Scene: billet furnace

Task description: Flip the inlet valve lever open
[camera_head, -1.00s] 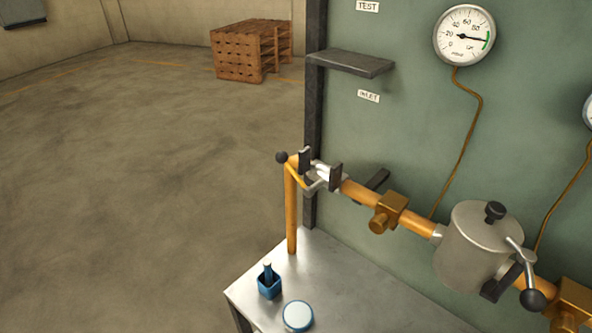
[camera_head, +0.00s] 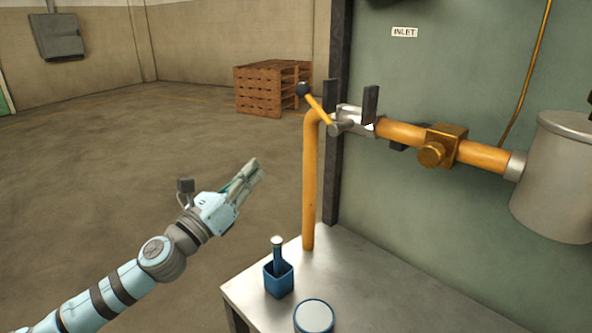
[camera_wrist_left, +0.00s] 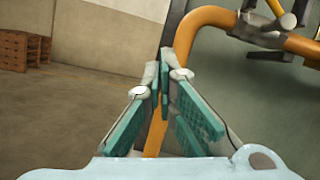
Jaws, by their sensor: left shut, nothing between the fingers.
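The inlet valve lever (camera_head: 318,108) is a yellow handle with a black ball end, on a grey valve body (camera_head: 346,120) at the left end of the orange pipe. The lever points up and to the left, across the line of the pipe. My left gripper (camera_head: 254,168) is shut and empty, in the air left of the vertical orange pipe and below the lever. In the left wrist view, its shut fingers (camera_wrist_left: 163,75) lie in front of the vertical pipe; part of the valve (camera_wrist_left: 262,28) shows at the upper right. My right gripper is not in view.
A metal table (camera_head: 365,275) below holds a blue cup with a brush-like tool (camera_head: 278,280) and a round white-topped tin (camera_head: 314,316). Two dark upright plates (camera_head: 370,105) flank the valve. A brass fitting (camera_head: 441,146) and a grey canister (camera_head: 560,175) sit right. Air left of the pipe is clear.

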